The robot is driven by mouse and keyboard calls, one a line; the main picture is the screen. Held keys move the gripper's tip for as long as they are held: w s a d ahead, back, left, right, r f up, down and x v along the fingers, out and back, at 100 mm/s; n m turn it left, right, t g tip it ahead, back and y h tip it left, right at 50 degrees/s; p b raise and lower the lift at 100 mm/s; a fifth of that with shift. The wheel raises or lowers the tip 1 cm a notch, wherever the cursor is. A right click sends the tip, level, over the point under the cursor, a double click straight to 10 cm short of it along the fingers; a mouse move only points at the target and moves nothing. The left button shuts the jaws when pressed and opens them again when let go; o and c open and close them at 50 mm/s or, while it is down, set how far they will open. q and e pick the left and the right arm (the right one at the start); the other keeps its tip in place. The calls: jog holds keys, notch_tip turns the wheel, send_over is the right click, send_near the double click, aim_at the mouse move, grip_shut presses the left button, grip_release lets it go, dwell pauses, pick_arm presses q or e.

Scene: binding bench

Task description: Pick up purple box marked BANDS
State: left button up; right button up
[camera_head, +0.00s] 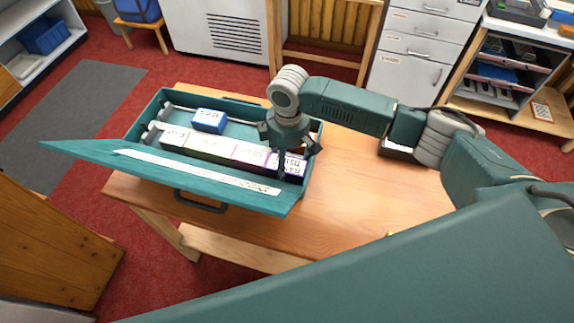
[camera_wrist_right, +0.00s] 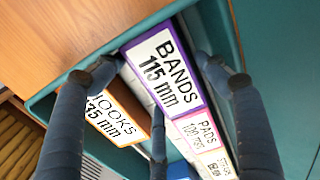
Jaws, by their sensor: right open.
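The purple box marked BANDS (camera_head: 293,174) sits at the right end of a row inside the open teal case (camera_head: 241,204). In the right wrist view the BANDS box (camera_wrist_right: 164,66) shows its white label reading 115 mm. My right gripper (camera_head: 288,152) is just above this end of the row, pointing down. In the wrist view its dark fingers (camera_wrist_right: 160,95) are spread around the BANDS box, with nothing clearly held. Whether any finger touches the box cannot be told. My left gripper is not in view.
A blue box (camera_head: 209,121) stands farther left in the case. The case's wall is close around the fingers. The wooden table (camera_head: 375,200) is largely clear on the right.

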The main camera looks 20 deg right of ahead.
jog(key=shift+f, duration=0.3)
jog(key=shift+d, duration=0.1)
jog(key=c, duration=1.1)
jog(key=shift+o, duration=0.2)
jog(key=shift+r, duration=0.15)
